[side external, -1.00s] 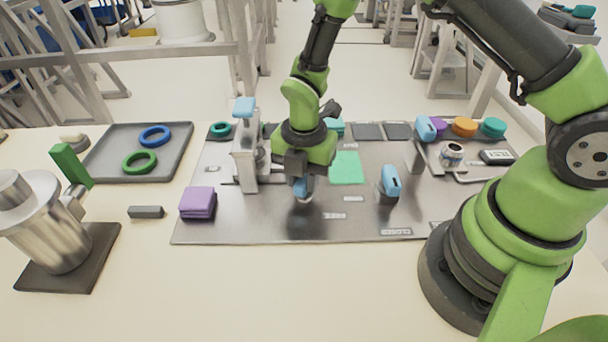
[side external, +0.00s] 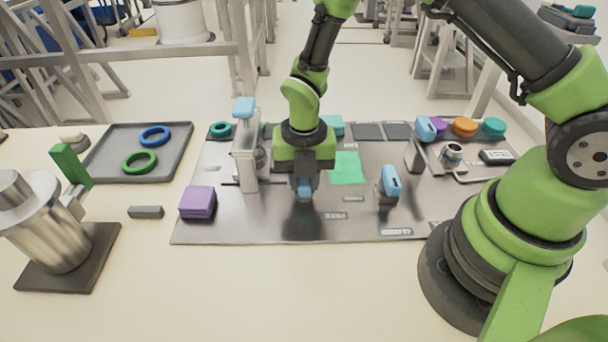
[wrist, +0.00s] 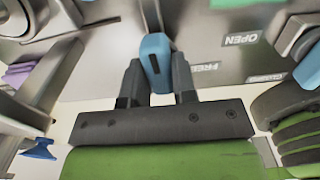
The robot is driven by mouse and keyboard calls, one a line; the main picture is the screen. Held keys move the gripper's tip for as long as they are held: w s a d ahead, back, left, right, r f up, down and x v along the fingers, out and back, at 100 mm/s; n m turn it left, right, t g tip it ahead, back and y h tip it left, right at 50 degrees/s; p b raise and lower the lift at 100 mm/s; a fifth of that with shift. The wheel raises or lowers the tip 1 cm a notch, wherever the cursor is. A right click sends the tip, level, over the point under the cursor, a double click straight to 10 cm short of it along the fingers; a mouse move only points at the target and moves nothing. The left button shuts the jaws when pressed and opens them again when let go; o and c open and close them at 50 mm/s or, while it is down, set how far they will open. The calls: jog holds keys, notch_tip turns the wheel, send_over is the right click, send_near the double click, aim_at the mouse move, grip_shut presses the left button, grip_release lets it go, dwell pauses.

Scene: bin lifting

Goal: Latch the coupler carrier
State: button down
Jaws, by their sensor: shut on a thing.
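My gripper (side external: 304,184) points down over the middle of the metal plate. Its two dark fingers are shut on a blue handle (wrist: 155,52), one finger on each side in the wrist view. The handle's grey arm runs away toward the top of the wrist view. In the side view the handle shows only as a small blue patch below the fingers. I cannot tell which part is the coupler carrier.
A grey upright with a blue top (side external: 244,108) stands close left of my gripper. Another blue-handled lever (side external: 390,181) stands to the right. A purple block (side external: 197,203) sits at the plate's left edge. The plate's front middle (side external: 270,228) is clear.

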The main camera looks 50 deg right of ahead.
jog(key=c, duration=0.9)
grip_release()
notch_tip(320, 180, up, 10)
jog(key=shift+r, duration=0.1)
jog(key=s+d+r+m+t+y, duration=0.1)
jog(key=s+r+m+t, duration=0.15)
jog(key=r+m, duration=0.5)
jog(key=s+d+r+m+t, duration=0.1)
jog(key=s+d+r+m, duration=0.1)
jog(key=s+r+m, duration=0.5)
jog(key=s+r+m+t, duration=0.1)
jog(key=s+m, duration=0.1)
jog(key=m, duration=0.3)
jog(key=s+r+m+t, duration=0.1)
jog(key=s+m, duration=0.1)
jog(key=m, duration=0.4)
jog(key=s+r+m+t+y, duration=0.1)
jog(key=s+m, duration=0.1)
jog(key=m, duration=0.4)
jog(key=shift+s+d+t, duration=0.2)
jog(key=shift+s+t, duration=0.1)
jog(key=shift+t, duration=0.05)
